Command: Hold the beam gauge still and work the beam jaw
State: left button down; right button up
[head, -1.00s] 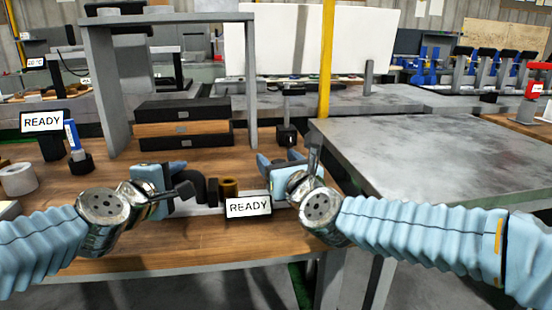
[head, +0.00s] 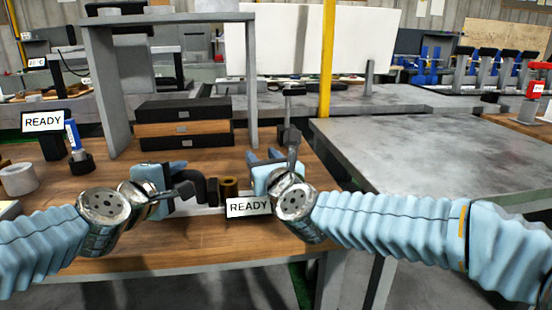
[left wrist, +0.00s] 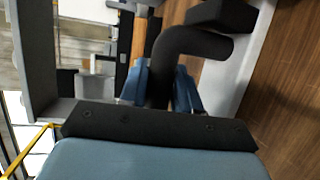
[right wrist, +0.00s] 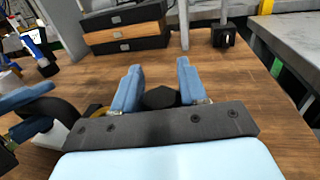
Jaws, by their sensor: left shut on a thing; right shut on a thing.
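The beam gauge lies near the table's front edge. Its pale beam (head: 203,211) shows in the head view, with a black curved handle (head: 211,190) at its left part. My left gripper (left wrist: 162,82) is shut around this handle, seen in the left wrist view. My right gripper (right wrist: 160,76) is shut on a dark block, the beam jaw (right wrist: 160,97), seen between its fingers in the right wrist view. In the head view, my right gripper hides most of the jaw. A brass ring (head: 229,186) stands between the two grippers, right of the handle.
Stacked drawers (head: 184,124) stand behind under a grey frame (head: 98,95). A small black block (right wrist: 224,36) stands further back. A white roll (head: 19,179) is at left. A grey table (head: 430,150) adjoins at right.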

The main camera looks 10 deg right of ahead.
jog(key=a, duration=0.6)
jog(key=shift+o, duration=0.4)
jog(key=shift+s+a, duration=0.1)
jog(key=shift+s, duration=0.05)
jog(key=shift+o, duration=0.2)
jog(key=o, duration=0.6)
jog(key=s+d, duration=0.1)
jog(key=s, duration=0.6)
jog(key=s+d, duration=0.1)
jog(key=s, duration=0.3)
jog(key=shift+s+d, duration=0.35)
